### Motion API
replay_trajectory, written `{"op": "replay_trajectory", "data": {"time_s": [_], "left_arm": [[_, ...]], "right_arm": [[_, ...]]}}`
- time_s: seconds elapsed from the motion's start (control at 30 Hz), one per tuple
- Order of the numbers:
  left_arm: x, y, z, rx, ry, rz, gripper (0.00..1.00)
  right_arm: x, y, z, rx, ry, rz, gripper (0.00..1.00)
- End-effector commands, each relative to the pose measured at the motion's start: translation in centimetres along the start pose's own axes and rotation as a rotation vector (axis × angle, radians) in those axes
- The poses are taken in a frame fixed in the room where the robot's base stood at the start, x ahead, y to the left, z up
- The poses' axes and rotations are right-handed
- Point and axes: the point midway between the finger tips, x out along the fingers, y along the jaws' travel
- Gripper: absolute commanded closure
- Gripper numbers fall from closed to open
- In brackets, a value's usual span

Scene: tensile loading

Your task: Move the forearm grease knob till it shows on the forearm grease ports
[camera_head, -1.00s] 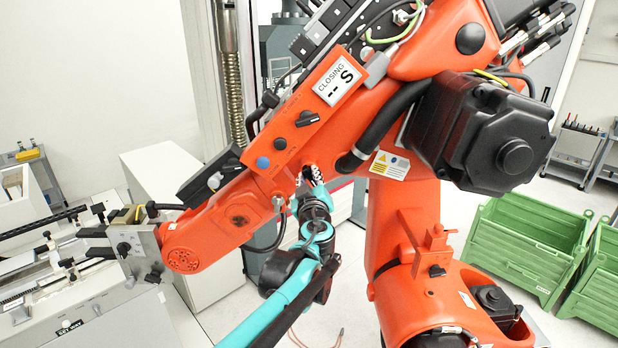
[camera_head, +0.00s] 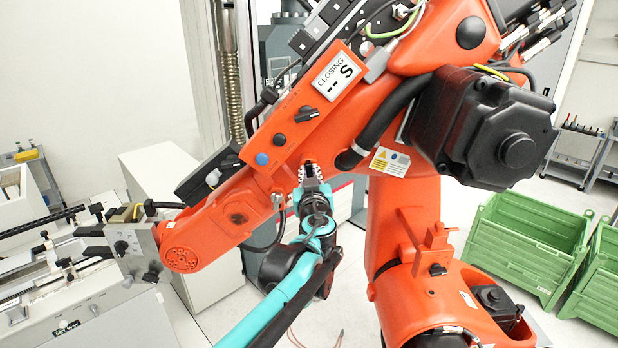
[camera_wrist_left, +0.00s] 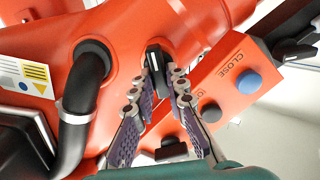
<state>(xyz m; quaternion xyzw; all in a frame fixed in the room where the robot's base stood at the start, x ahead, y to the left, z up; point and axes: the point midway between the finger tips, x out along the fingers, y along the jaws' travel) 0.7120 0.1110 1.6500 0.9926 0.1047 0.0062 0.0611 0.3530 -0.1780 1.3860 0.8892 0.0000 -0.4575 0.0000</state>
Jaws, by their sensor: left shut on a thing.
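The orange robot arm (camera_head: 235,205) fills the middle of the head view. In the left wrist view a black knob (camera_wrist_left: 155,62) with a pale line along it sits in a round recess of the orange forearm. I take it for the forearm grease knob. My left gripper (camera_wrist_left: 163,82) has one finger on each side of this knob and is shut on it. In the head view my left gripper (camera_head: 311,170) is against the forearm's underside, and the knob is hidden there. No port label is readable. My right gripper is not in view.
Beside it is a panel (camera_head: 290,125) with a "CLOSING -- S" display (camera_head: 338,77), a second black knob (camera_head: 307,114) and grey and blue buttons. A thick black hose (camera_head: 385,125) runs close by. Green crates (camera_head: 525,245) stand on the right, a bench machine (camera_head: 85,300) at left.

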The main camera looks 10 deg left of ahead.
Motion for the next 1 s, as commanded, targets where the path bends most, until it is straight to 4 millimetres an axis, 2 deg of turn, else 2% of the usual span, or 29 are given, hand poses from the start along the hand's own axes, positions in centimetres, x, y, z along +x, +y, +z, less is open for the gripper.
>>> {"op": "replay_trajectory", "data": {"time_s": [0.6, 1.0], "left_arm": [[0.0, 0.4, 0.1, 0.568, 0.001, -0.001, 1.00], [0.0, 0.6, 0.2, 0.799, 0.001, 0.000, 1.00]], "right_arm": [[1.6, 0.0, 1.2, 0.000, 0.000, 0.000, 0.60], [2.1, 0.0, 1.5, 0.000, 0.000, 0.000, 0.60]]}}
